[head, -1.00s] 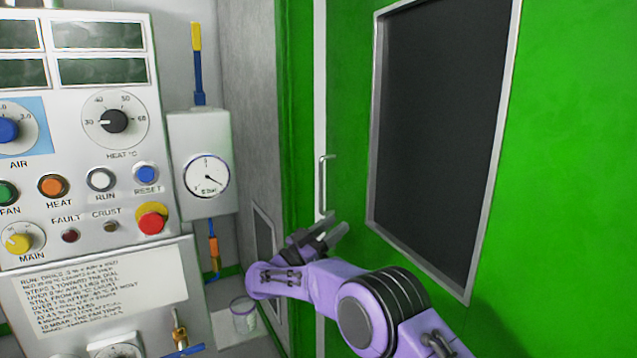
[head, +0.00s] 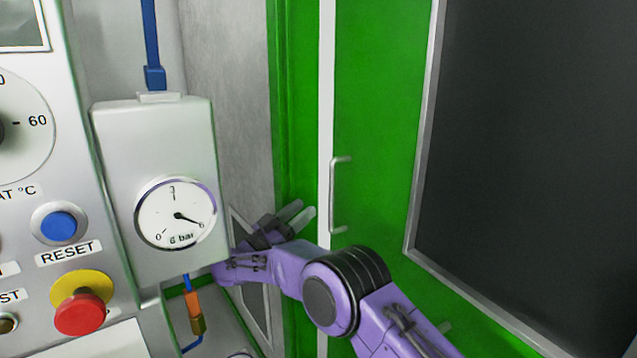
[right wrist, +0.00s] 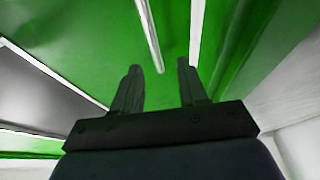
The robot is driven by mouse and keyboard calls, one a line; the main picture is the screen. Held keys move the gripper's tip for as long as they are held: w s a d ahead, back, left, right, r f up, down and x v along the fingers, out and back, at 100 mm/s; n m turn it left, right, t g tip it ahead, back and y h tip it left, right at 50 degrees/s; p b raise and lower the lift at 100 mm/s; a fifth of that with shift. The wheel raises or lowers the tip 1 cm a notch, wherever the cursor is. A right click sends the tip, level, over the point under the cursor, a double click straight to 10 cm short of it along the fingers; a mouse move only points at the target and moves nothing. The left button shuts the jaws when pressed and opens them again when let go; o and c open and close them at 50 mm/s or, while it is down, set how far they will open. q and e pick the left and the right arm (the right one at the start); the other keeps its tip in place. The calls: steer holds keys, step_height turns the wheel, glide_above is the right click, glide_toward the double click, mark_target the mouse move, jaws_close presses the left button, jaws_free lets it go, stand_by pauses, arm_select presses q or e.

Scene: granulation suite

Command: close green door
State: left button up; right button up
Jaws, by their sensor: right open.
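The green door (head: 380,120) fills the right side of the head view, with a large dark window. Its upright metal handle (head: 333,195) stands near the door's left edge, beside a pale vertical strip (head: 325,90). I cannot tell whether the door is fully shut. My right gripper (head: 302,213) is open and empty, to the left of the handle's lower part. In the right wrist view the open fingers (right wrist: 158,72) point at the green surface, and the handle (right wrist: 150,35) shows ahead between them, with no visible contact. My left gripper is not in view.
A gauge box (head: 150,130) and a control panel (head: 75,130) with knobs and buttons stand to the left, close to my right gripper and forearm. A grey wall (head: 225,100) lies between the box and the green door frame (head: 290,110).

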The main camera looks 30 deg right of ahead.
mark_target(330, 189)
steer(key=d+r, duration=0.1)
steer(key=d+r+p, duration=0.1)
steer(key=d, duration=0.1)
steer(key=s+d+r, duration=0.1)
steer(key=shift+d, duration=0.35)
steer(key=x, duration=0.1)
steer(key=p+x, duration=0.1)
steer(key=x, duration=0.3)
steer(key=shift+w+d+f, duration=0.1)
steer(key=shift+w+f, duration=0.05)
steer(key=shift+w, duration=0.15)
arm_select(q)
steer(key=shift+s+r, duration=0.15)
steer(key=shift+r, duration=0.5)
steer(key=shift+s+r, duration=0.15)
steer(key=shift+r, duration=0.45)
arm_select(e)
jaws_close()
